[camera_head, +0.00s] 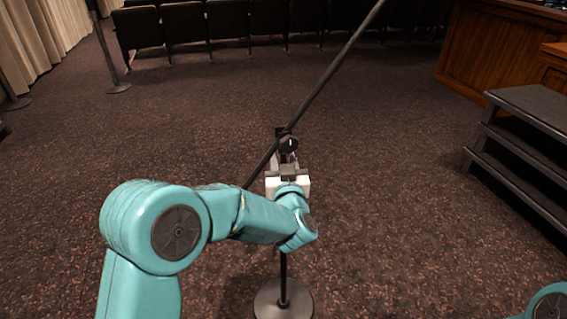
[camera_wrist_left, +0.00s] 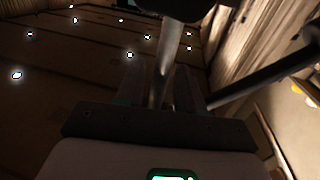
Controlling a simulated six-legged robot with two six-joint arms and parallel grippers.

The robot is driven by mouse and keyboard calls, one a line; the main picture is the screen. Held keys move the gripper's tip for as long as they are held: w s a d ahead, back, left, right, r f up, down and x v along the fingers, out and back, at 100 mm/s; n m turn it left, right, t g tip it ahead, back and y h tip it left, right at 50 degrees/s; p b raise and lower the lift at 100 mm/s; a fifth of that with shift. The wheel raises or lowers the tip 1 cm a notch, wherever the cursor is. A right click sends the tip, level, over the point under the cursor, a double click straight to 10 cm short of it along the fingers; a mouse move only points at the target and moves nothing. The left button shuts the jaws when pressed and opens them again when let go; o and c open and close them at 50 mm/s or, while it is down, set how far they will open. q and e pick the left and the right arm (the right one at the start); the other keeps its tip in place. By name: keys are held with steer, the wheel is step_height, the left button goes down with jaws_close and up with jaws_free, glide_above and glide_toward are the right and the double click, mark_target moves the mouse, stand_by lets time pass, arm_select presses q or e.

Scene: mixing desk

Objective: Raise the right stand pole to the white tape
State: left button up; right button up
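One microphone stand is in the head view, with a round dark base (camera_head: 283,301) and an upright pole (camera_head: 283,268). Its long boom (camera_head: 335,68) slants up to the right from a joint with a black knob (camera_head: 289,145). My left gripper (camera_head: 287,166) is at the upper pole just below this joint. In the left wrist view the shiny metal pole (camera_wrist_left: 169,55) runs between the two dark fingers (camera_wrist_left: 160,88). Shadow hides whether they press on it. No white tape can be made out. My right gripper is out of view; only a bit of that arm shows bottom right.
Dark steps (camera_head: 525,130) stand at the right, near a wooden desk (camera_head: 485,45). A row of dark seats (camera_head: 230,22) is at the back. Another thin post on a round base (camera_head: 118,88) stands at the far left. The carpet around the stand is clear.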

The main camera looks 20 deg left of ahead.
mark_target(284, 131)
arm_select(q)
jaws_close()
step_height(284, 131, up, 13)
steer(key=p, duration=0.8)
steer(key=shift+f, duration=0.15)
steer(key=shift+c, duration=0.6)
jaws_free()
steer(key=shift+o, duration=0.6)
steer(key=shift+f, duration=0.25)
